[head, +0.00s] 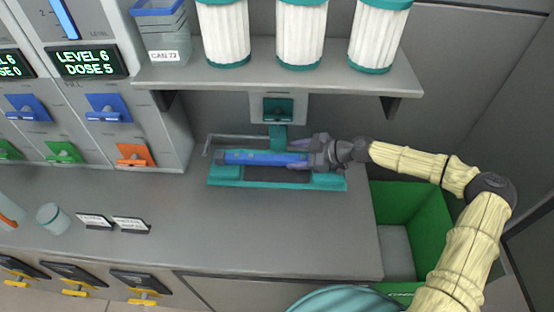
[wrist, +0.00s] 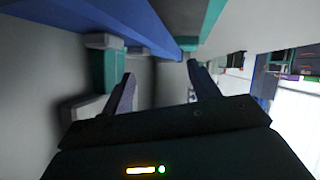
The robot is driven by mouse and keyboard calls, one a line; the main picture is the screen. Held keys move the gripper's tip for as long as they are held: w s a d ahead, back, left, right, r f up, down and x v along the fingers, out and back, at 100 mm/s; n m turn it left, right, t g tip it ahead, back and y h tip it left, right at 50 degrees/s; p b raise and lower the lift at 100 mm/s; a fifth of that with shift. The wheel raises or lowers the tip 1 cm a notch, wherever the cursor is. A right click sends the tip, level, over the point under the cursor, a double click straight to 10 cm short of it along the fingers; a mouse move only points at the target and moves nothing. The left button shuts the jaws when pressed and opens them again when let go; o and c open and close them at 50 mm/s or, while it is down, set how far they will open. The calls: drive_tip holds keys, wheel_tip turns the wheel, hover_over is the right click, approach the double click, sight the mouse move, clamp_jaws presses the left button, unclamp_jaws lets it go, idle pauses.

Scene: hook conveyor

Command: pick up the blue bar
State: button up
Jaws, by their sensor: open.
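The blue bar (head: 262,158) lies lengthwise, left to right, in a teal holder (head: 225,181) on the grey counter. In the head view my gripper (head: 293,155) is at the bar's right end, with its fingers pointing left. The gripper is open, one finger toward the back and one toward the front. In the wrist view the gripper (wrist: 160,69) shows its two fingers apart with nothing held between them. A long blue piece that looks like the bar (wrist: 125,22) runs across the top, beyond the fingertips. Whether a finger touches the bar, I cannot tell.
A shelf (head: 280,78) with several white canisters overhangs the back. A teal bracket (head: 278,108) stands on the wall behind the holder. A green bin (head: 418,205) is at the right. Dispensers (head: 100,62) are at the left. The counter front (head: 250,230) is clear.

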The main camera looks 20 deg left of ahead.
sight(280, 157)
drive_tip(key=shift+s+a+f+p, duration=0.1)
drive_tip(key=shift+a+f+p, duration=0.1)
drive_tip(key=shift+a+p, duration=0.3)
drive_tip(key=p+x, duration=0.1)
drive_tip(key=x, duration=0.3)
drive_tip(key=shift+f, duration=0.2)
clamp_jaws()
